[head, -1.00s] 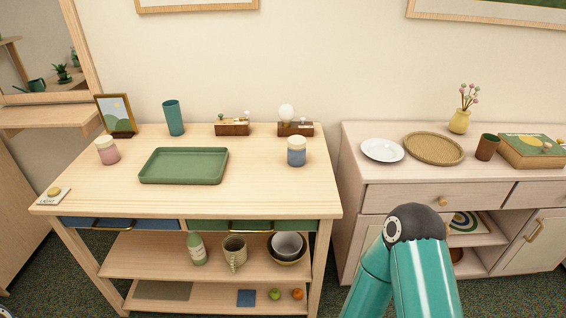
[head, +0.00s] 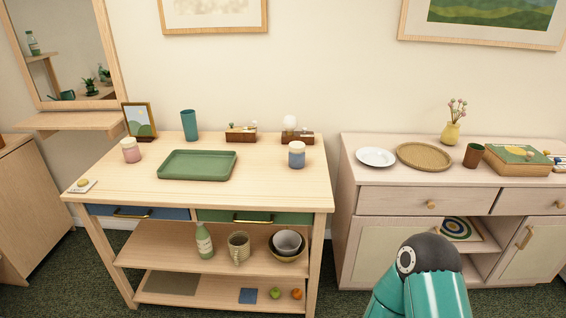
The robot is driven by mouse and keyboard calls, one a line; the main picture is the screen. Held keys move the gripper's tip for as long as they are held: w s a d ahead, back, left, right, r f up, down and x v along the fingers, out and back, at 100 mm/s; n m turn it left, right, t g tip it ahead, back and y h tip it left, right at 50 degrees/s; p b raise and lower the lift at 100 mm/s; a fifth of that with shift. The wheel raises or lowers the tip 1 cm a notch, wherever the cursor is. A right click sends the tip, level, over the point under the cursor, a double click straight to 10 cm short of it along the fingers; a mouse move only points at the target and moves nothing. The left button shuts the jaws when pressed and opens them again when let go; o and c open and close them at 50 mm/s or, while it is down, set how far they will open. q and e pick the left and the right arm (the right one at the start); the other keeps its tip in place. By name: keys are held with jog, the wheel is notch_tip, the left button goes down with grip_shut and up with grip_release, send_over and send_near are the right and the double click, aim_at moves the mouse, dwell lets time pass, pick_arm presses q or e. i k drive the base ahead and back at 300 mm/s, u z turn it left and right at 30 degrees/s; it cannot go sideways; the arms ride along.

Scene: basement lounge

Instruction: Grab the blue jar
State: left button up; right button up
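The blue jar (head: 296,155) has a cream lid and a blue lower body. It stands upright near the right end of the light wooden table (head: 250,190), to the right of the green tray. Part of one of my arms, a teal link with a dark joint, shows at the bottom right, in front of the right cabinet. Neither gripper is in view, and nothing touches the jar.
The green tray (head: 197,165), pink jar (head: 131,150), teal cup (head: 189,125), picture frame (head: 139,121) and wooden blocks (head: 241,133) share the table. A gap separates it from the cabinet (head: 400,199). The table front around the jar is clear.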

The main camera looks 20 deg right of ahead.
aim_at(295, 161)
jog(key=z, duration=0.15)
jog(key=i, duration=0.9)
